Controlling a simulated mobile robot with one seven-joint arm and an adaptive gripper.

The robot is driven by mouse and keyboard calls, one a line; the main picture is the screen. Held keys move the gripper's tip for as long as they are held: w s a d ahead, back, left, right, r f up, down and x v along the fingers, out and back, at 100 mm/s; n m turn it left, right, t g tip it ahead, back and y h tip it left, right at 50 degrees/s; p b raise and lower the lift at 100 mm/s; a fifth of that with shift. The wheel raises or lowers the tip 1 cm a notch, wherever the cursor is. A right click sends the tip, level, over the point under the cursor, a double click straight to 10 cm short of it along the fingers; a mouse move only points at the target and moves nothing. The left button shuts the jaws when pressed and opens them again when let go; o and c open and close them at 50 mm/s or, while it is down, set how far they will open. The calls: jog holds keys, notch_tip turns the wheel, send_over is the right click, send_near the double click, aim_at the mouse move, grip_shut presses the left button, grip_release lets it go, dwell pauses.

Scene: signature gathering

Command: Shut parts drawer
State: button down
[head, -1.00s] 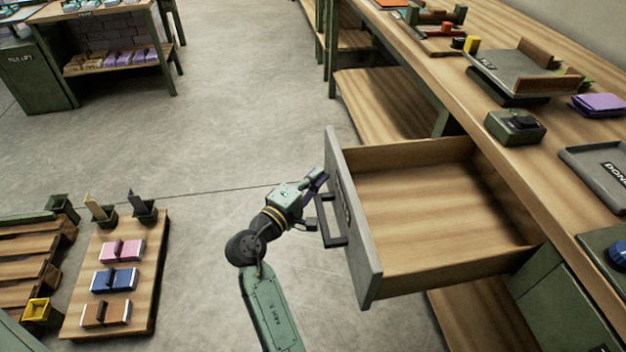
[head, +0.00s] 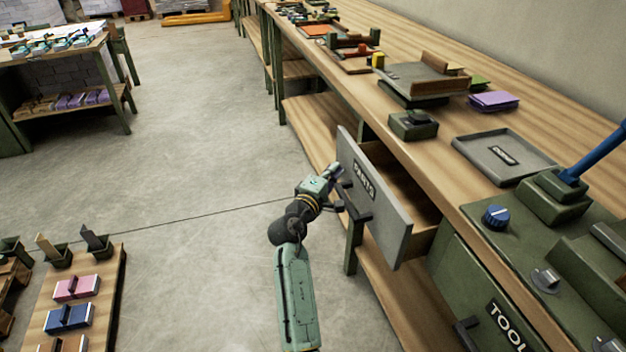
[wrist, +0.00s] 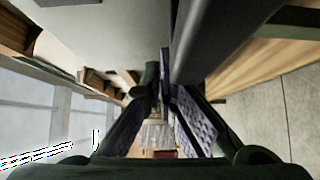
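The parts drawer (head: 388,218) has a grey front labelled PARTS and a dark bar handle (head: 355,207). It stands partly open under the workbench, with a short stretch of its wooden interior (head: 419,205) showing. My gripper (head: 337,172) is at the drawer front, close to the far end of the handle. In the wrist view the fingers (wrist: 159,70) converge with their tips almost together and nothing visible between them. The grey front (wrist: 110,30) fills the top and the handle (wrist: 220,40) runs beside the fingers, not between them. Contact is hard to tell.
The bench top (head: 340,80) holds a grey tray (head: 503,155), a green box (head: 413,125) and purple cloths (head: 493,101). A tool drawer (head: 490,305) sits at the lower right. Open floor (head: 190,170) lies left of my arm.

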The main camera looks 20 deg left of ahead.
jog(key=w+d, duration=0.1)
jog(key=d, duration=0.1)
jog(key=w+d, duration=0.2)
jog(key=w+d+p, duration=0.1)
jog(key=d, duration=0.1)
jog(key=shift+w+d, duration=0.25)
